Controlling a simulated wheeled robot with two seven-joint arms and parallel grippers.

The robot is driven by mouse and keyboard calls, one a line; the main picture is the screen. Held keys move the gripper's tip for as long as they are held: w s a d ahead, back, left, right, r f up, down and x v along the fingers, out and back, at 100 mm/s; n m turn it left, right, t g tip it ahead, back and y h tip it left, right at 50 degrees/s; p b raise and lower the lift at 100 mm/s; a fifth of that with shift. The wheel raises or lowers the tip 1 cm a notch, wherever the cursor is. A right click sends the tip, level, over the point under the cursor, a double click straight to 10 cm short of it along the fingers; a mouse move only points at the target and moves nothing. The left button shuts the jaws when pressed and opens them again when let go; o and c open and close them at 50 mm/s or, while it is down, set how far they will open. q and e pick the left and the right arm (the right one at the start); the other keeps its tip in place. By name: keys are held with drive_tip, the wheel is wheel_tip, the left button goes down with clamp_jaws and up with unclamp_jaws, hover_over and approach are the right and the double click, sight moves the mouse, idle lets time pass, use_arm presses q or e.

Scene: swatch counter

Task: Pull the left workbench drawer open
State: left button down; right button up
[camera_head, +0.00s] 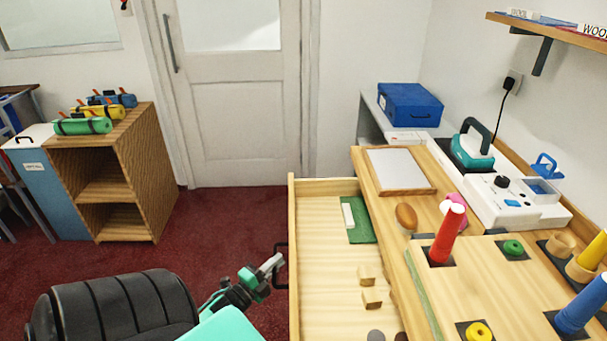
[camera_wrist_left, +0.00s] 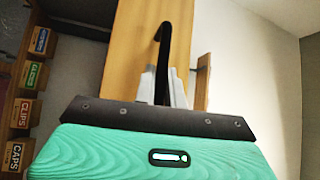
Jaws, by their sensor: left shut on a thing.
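The left workbench drawer (camera_head: 325,265) is pulled out from the workbench (camera_head: 395,240) toward the left, and its inside shows from above. It holds a green piece with a white strip (camera_head: 360,222), small wooden blocks (camera_head: 371,299) and dark round pieces. The black bar handle (camera_head: 281,268) is on the drawer's front panel. My left gripper (camera_head: 277,264) is at the handle and shut on it. In the left wrist view the two grey fingers (camera_wrist_left: 163,88) close around the black handle (camera_wrist_left: 162,45), in front of the wooden panel (camera_wrist_left: 135,45). My right gripper is not in view.
The bench top bears a white board (camera_head: 400,170), a red cylinder (camera_head: 447,235), a blue cylinder (camera_head: 582,306) and a teal iron (camera_head: 473,146). A wooden shelf unit (camera_head: 150,165) stands at the left. Red carpet (camera_head: 225,225) lies clear left of the drawer.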

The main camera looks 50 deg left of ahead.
use_arm(q)
drive_tip(key=s+a, duration=0.8)
drive_tip(key=s, duration=0.2)
drive_tip(key=shift+a, duration=0.3)
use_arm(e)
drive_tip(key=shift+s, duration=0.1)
use_arm(q)
drive_tip(key=c, duration=1.5)
unclamp_jaws()
